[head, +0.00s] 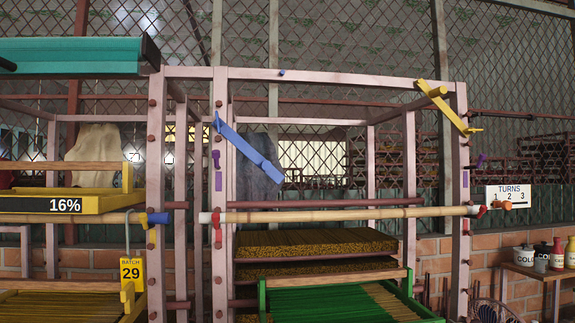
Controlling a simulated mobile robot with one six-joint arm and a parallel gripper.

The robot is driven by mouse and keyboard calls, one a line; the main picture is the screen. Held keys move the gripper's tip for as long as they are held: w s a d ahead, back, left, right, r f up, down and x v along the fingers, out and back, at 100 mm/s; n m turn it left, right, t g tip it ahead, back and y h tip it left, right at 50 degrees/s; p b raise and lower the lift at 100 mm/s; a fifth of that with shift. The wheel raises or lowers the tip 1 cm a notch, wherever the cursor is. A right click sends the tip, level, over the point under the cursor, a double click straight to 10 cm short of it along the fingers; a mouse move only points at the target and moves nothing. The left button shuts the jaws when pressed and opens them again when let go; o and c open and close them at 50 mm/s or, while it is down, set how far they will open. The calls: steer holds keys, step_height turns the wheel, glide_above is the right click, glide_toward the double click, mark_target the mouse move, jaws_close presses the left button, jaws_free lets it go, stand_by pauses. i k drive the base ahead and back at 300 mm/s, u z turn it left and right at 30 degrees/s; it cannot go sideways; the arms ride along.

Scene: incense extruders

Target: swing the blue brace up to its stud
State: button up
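The blue brace (247,150) is a flat bar on the front of the pinkish rack. Its upper left end is at the left post (221,170), near a small blue piece at the top. From there it slants down to the right, and its lower end hangs free in the open bay. A small blue stud (282,72) shows on the rack's top beam (330,79), above and apart from the brace's free end. My gripper is not in view.
A yellow brace (447,107) slants across the top right corner. A bamboo pole (340,214) crosses the bay below the blue brace. A green tray (340,303) of sticks juts out below. A teal, black-ended object (70,57) is at upper left. The space between brace and stud looks clear.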

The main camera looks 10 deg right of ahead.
mark_target(265, 167)
steer(key=z, duration=1.05)
steer(key=k, duration=1.25)
steer(key=u, duration=0.4)
steer(key=i, duration=1)
steer(key=u, duration=0.05)
